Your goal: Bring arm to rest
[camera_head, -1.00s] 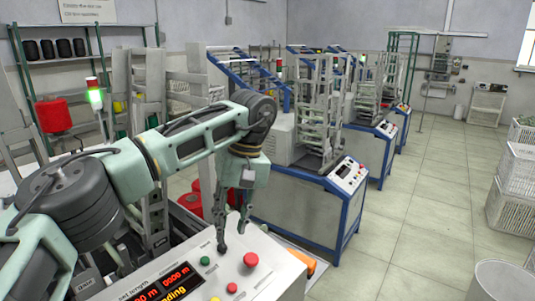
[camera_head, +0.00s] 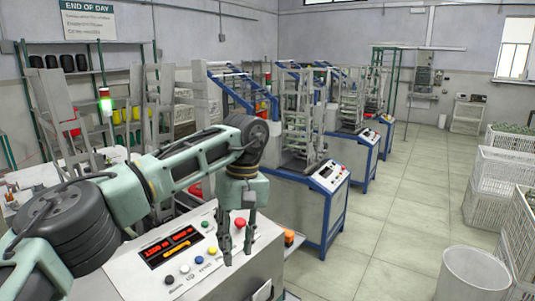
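My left arm comes in from the left, and its gripper (camera_head: 237,250) points down over the near machine's control panel (camera_head: 130,262). Its two dark fingers are apart with nothing between them. From this angle I cannot tell whether the fingertips touch the panel. The panel has a lit display (camera_head: 171,246) with red digits and yellow text. A red button (camera_head: 239,222) shows close by the fingers, and a yellow button (camera_head: 198,268) lies to their left. My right gripper is not in view.
Blue-framed winding machines (camera_head: 312,205) stand in a row to the right and behind. An open tiled aisle (camera_head: 385,215) runs beside them. White baskets (camera_head: 498,175) and a round bin (camera_head: 472,275) stand at the right. A signal light (camera_head: 105,100) glows green.

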